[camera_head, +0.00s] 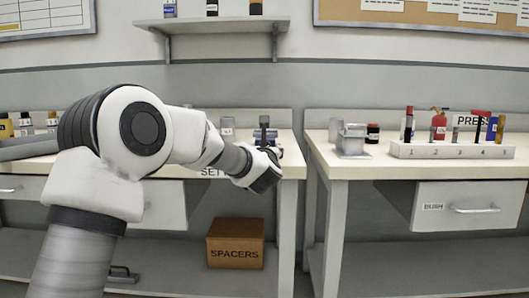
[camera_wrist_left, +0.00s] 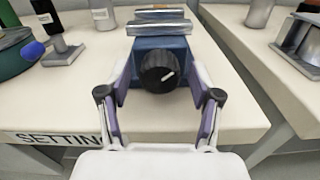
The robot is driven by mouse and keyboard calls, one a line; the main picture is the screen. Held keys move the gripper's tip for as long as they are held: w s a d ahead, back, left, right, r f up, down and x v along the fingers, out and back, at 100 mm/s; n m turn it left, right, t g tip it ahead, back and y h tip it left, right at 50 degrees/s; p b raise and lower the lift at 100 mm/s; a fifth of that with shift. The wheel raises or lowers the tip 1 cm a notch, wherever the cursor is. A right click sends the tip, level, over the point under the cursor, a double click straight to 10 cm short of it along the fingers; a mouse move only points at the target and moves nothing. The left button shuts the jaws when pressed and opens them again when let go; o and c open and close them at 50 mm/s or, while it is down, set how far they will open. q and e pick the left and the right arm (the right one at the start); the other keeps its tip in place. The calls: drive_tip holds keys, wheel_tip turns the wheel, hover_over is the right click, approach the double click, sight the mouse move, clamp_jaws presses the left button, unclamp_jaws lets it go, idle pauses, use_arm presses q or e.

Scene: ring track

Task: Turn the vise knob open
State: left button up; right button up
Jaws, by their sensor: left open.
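The blue vise (camera_wrist_left: 142,50) stands at the edge of the white workbench (camera_wrist_left: 60,100), its silver jaws at the back. My left gripper (camera_wrist_left: 158,80) is open, with one purple-padded finger on each side of the knob; gaps show between fingers and knob. In the head view the vise (camera_head: 264,133) is partly hidden behind my left gripper (camera_head: 266,171). My right gripper is not in view.
Bottles and a blue-tipped tool (camera_wrist_left: 33,50) stand left of the vise. A gap separates this bench from the right one (camera_head: 355,170), which holds a numbered rack (camera_head: 450,151) and a metal block (camera_head: 352,140). A spacers box (camera_head: 235,244) sits below.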

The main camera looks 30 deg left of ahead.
use_arm(q)
drive_tip(key=v, duration=1.2)
drive_tip(key=shift+w+f, duration=0.1)
drive_tip(key=shift+f, duration=0.05)
